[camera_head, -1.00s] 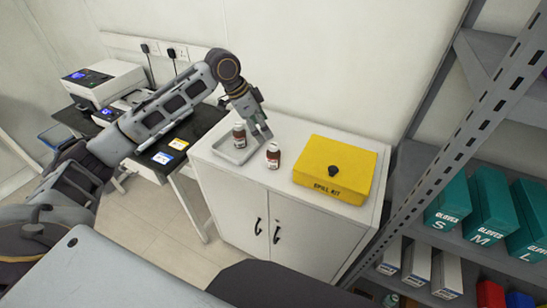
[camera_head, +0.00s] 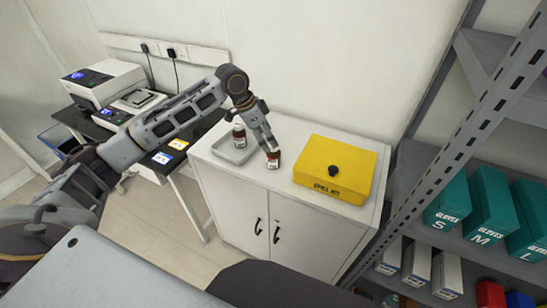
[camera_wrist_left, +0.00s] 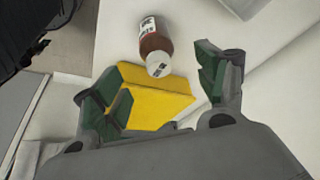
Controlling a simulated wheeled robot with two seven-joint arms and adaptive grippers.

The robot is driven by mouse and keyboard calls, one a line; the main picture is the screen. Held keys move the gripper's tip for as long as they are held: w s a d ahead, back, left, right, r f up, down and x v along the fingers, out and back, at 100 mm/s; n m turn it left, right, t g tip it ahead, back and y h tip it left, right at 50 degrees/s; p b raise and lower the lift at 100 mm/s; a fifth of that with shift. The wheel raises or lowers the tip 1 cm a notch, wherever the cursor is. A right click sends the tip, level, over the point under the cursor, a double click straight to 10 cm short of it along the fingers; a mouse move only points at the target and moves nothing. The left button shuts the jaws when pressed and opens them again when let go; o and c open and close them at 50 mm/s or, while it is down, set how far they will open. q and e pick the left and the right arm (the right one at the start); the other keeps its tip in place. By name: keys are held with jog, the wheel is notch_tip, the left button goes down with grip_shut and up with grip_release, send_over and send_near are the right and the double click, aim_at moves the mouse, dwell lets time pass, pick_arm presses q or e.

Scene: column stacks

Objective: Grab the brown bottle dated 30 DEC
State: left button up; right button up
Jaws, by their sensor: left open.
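Two small brown bottles with white labels are in the head view. One bottle (camera_head: 273,161) stands on the white cabinet top, left of the yellow box. The other bottle (camera_head: 239,137) is in the grey tray (camera_head: 222,152). The dates on their labels are too small to read. My left gripper (camera_head: 269,147) is at the top of the bottle outside the tray and partly covers it. In the left wrist view my gripper (camera_wrist_left: 152,78) is open, with a brown bottle (camera_wrist_left: 154,42) and its white cap showing between and beyond the fingers. My right gripper is not in view.
The yellow spill kit box (camera_head: 336,168) sits close on the right of the bottle. A metal shelf (camera_head: 462,110) with teal glove boxes (camera_head: 490,205) stands at the right. A black table with a printer (camera_head: 103,80) is at the left. The cabinet's front top edge is clear.

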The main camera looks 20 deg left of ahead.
aim_at(273, 155)
pick_arm(q)
jog(key=x, duration=0.3)
jog(key=shift+f, duration=0.1)
jog(key=shift+w+d+f, duration=0.15)
jog(key=shift+d+f, duration=0.05)
jog(key=shift+f, duration=0.2)
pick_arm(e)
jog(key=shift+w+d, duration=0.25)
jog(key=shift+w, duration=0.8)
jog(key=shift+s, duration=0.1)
